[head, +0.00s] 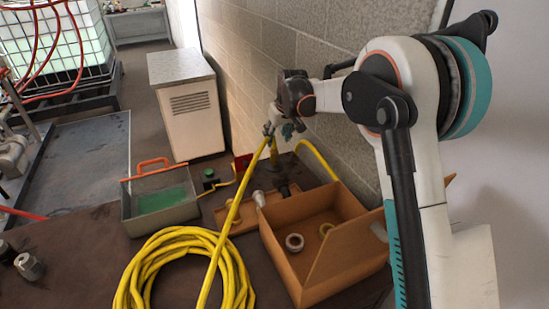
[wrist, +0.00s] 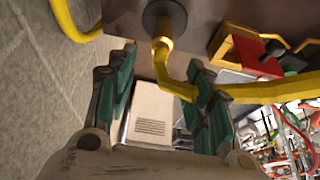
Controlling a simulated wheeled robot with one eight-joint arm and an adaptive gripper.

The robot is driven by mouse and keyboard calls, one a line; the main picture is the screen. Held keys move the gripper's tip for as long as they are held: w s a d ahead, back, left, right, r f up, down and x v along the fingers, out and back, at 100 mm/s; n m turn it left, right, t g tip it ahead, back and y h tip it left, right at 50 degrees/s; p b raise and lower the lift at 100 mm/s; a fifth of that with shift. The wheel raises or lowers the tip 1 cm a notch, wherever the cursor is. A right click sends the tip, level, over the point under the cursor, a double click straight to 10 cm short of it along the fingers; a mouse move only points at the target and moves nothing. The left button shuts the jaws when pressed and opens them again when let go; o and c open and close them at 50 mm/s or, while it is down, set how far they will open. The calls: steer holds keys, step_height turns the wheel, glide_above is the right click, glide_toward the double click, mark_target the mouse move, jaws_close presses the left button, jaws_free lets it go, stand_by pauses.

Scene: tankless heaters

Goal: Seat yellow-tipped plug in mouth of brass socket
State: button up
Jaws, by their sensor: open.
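The brass socket (wrist: 162,46) stands on a round dark base in the wrist view. A yellow hose rises from its mouth and bends away to the right. The yellow-tipped plug itself cannot be told apart from the hose and socket there, so its depth is unclear. My gripper (wrist: 162,62) is open, with its teal fingers on either side of the hose, short of the socket. In the head view my gripper (head: 274,128) is above the bench near the wall, and the hose (head: 232,212) runs from it down to the coil.
A yellow hose coil (head: 150,268) lies on the dark bench. An orange-brown box (head: 345,262) with rings stands at right, near the wall (head: 255,75). A grey tray with green inside (head: 138,220) stands at left. A white cabinet (head: 190,120) is behind.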

mark_target(275, 143)
steer(key=shift+b+x, duration=0.95)
steer(key=shift+x, duration=2.55)
steer(key=shift+w+r, duration=0.1)
jaws_close()
